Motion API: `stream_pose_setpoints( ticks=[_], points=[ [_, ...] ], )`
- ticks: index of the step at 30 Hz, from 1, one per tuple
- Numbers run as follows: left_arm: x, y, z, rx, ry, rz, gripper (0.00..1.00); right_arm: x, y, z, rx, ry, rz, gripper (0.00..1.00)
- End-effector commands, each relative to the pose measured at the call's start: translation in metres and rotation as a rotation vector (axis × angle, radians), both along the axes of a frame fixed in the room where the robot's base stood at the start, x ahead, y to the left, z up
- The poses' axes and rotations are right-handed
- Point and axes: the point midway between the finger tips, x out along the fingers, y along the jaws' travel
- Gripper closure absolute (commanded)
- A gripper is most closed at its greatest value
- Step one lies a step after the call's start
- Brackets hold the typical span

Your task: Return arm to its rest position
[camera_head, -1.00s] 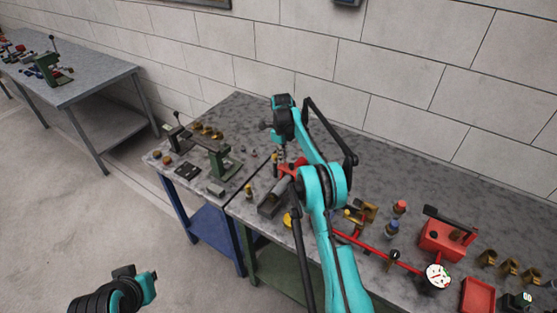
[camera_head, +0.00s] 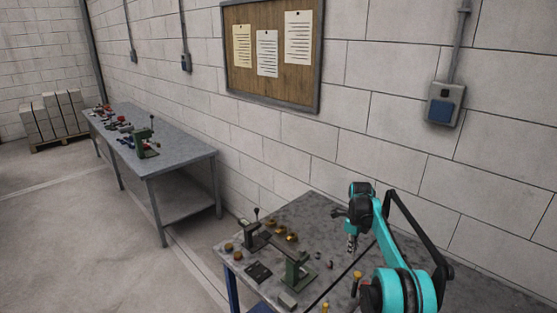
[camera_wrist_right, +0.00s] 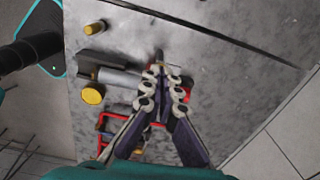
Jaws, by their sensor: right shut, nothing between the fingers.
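My right arm, teal and black, reaches over the near workbench (camera_head: 318,208) at the lower right of the head view. Its gripper (camera_head: 352,246) points down above the grey top, right of a green vise. In the right wrist view the fingers (camera_wrist_right: 163,74) are closed together with nothing visible between them. I cannot tell the exact gap to the bench. My left gripper is out of view.
The green vise (camera_head: 297,272) and several brass parts (camera_head: 280,229) stand on the near bench. A second grey bench (camera_head: 185,155) is at the left, with open floor (camera_head: 110,235) before it. A notice board (camera_head: 268,50) and blue switch box (camera_head: 440,106) are on the wall.

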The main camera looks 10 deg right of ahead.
Motion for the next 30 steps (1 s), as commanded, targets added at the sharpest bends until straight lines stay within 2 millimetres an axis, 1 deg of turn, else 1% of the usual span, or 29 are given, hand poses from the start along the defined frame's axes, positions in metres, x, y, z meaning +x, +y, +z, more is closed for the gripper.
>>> stream_pose_setpoints(
  ticks=[1,5,8,11,12,14,16,20,21,23,24,26,27,29,30],
  points=[
    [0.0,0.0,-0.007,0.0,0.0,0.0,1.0,-0.005,0.007,0.007,-0.003,-0.012,0.056,1.0],
    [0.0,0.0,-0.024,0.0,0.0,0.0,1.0,-0.027,0.028,0.034,-0.023,-0.067,0.288,1.0],
    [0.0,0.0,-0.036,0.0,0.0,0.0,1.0,-0.052,0.046,0.053,-0.049,-0.112,0.495,1.0],
    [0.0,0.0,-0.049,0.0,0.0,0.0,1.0,-0.082,0.063,0.067,-0.086,-0.153,0.699,1.0],
    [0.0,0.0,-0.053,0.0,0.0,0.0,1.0,-0.095,0.071,0.071,-0.102,-0.17,0.782,1.0],
    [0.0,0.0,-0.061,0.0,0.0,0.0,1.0,-0.115,0.081,0.075,-0.13,-0.192,0.904,1.0],
    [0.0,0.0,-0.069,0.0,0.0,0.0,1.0,-0.141,0.092,0.077,-0.167,-0.215,1.045,1.0],
    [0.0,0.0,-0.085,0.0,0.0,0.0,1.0,-0.191,0.111,0.072,-0.246,-0.254,1.307,1.0],
    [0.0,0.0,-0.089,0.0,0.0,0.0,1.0,-0.207,0.117,0.068,-0.274,-0.264,1.387,1.0],
    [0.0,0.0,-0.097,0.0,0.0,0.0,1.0,-0.23,0.125,0.059,-0.318,-0.276,1.505,1.0],
    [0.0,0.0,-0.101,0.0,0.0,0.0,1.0,-0.246,0.129,0.053,-0.35,-0.283,1.584,1.0],
    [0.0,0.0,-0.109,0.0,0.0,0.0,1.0,-0.269,0.136,0.04,-0.401,-0.29,1.699,1.0],
    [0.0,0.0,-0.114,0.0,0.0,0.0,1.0,-0.285,0.141,0.031,-0.436,-0.294,1.777,1.0],
    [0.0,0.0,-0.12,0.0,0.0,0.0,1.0,-0.307,0.146,0.015,-0.49,-0.297,1.887,1.0],
    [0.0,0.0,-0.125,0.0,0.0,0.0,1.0,-0.32,0.149,0.004,-0.526,-0.297,1.956,1.0]
  ],
)
